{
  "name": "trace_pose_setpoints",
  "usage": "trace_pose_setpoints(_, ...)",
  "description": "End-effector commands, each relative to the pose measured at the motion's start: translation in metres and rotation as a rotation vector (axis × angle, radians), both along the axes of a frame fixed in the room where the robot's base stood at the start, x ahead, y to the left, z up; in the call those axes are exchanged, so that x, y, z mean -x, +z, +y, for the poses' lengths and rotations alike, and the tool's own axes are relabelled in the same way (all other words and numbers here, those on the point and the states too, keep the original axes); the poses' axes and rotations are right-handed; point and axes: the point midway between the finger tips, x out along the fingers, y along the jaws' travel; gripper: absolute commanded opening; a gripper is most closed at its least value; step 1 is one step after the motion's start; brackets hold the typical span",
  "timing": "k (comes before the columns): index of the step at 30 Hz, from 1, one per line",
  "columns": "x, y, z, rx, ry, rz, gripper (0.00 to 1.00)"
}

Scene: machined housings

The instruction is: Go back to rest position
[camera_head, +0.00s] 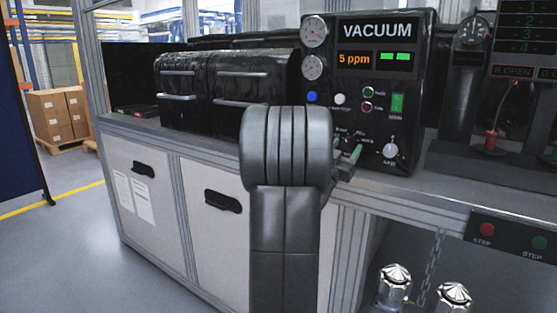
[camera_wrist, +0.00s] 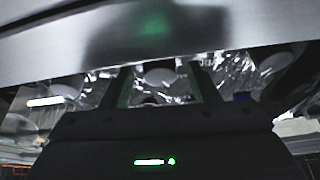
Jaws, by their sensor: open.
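My gripper (camera_wrist: 163,72) shows in the wrist view as two dark, greenish fingers standing apart, with nothing seen between them. In the head view my grey arm rises in the middle and hides most of the gripper. Only small parts with green tips stick out to the right of it, in front of the vacuum panel (camera_head: 376,100). I cannot tell the exact gap between gripper and panel. A pale metal surface (camera_wrist: 60,45) fills the top of the wrist view, close to the fingers.
The grey bench (camera_head: 470,196) runs across the head view, with black drawer units (camera_head: 182,90) on its left. A gauge stand (camera_head: 470,70) is at right. Shiny capped parts (camera_head: 394,285) stand low at front right. Cardboard boxes (camera_head: 58,118) sit far left; the left floor is open.

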Motion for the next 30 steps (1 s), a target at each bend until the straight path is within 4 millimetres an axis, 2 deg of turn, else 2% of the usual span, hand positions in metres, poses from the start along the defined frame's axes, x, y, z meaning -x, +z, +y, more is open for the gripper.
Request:
trace_pose_setpoints(3,0.004,0.0,0.001,0.095,0.0,0.066,0.55)
trace_pose_setpoints(18,0.079,-0.04,0.053,0.085,0.002,0.058,0.55)
trace_pose_setpoints(24,0.095,-0.047,0.064,0.085,0.001,0.057,0.55)
trace_pose_setpoints(30,0.1,-0.049,0.066,0.083,0.0,0.056,0.55)
